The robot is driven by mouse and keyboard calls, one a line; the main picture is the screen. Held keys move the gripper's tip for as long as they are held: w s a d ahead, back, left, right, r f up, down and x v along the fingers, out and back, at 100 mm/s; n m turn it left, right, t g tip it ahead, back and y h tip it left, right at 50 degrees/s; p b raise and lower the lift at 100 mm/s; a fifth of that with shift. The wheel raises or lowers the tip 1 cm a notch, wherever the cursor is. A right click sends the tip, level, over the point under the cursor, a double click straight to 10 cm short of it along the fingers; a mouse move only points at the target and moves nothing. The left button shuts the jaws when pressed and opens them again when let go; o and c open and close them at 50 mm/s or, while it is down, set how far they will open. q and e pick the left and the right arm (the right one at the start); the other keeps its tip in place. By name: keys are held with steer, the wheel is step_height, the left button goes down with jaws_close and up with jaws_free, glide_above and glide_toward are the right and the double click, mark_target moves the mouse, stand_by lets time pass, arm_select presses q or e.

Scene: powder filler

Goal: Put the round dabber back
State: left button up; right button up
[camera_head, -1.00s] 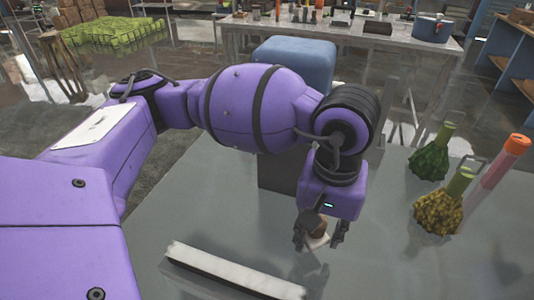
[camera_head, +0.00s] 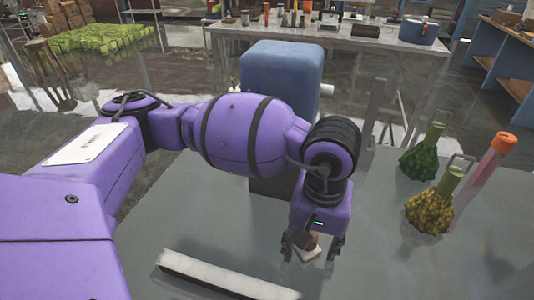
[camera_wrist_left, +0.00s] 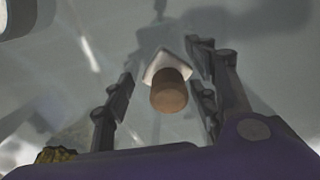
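The dabber is a brown cylinder (camera_head: 307,239) with a small white square piece at its far end, between the fingers of my left gripper (camera_head: 312,252). In the left wrist view the brown cylinder (camera_wrist_left: 169,94) covers part of the white square piece (camera_wrist_left: 164,64). My left gripper (camera_wrist_left: 160,88) is open, with a finger on each side of the dabber and visible gaps to it. I cannot tell how far the dabber is from the grey tabletop (camera_head: 210,225). My right gripper is not in view.
A long white bar (camera_head: 225,274) lies in front of the gripper. To the right are a green knobbly flask (camera_head: 419,160), a yellow knobbly flask (camera_head: 430,211) and a pink tube with an orange cap (camera_head: 502,142). A blue box-shaped thing (camera_head: 281,80) is behind the arm.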

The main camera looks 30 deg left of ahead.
mark_target(313, 235)
arm_select(q)
steer(key=shift+r, duration=0.1)
step_height(313, 235, up, 12)
steer(key=shift+r, duration=0.1)
stand_by(0.5)
steer(key=shift+a, duration=0.1)
